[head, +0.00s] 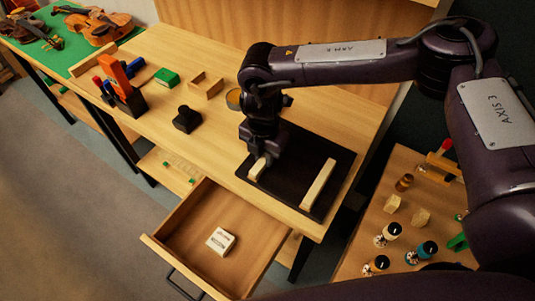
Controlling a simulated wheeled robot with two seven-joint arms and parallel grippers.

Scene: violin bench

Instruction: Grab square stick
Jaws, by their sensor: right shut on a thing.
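My right gripper (264,152) reaches down over the left part of a black mat (287,181) on the bench. It is shut on a pale wooden stick (257,169), whose near end shows below the fingers. The rest of this stick is hidden by the gripper, and I cannot tell whether it touches the mat. A second pale, square-edged stick (318,186) lies on the right part of the mat, apart from the gripper. My left gripper is not in view.
An open drawer (190,245) with a white block (220,240) juts out below the bench's front edge. A black block (187,119), an open wooden frame (206,86) and a round tin (234,99) stand left of the gripper. A side table with small bottles (388,234) is at right.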

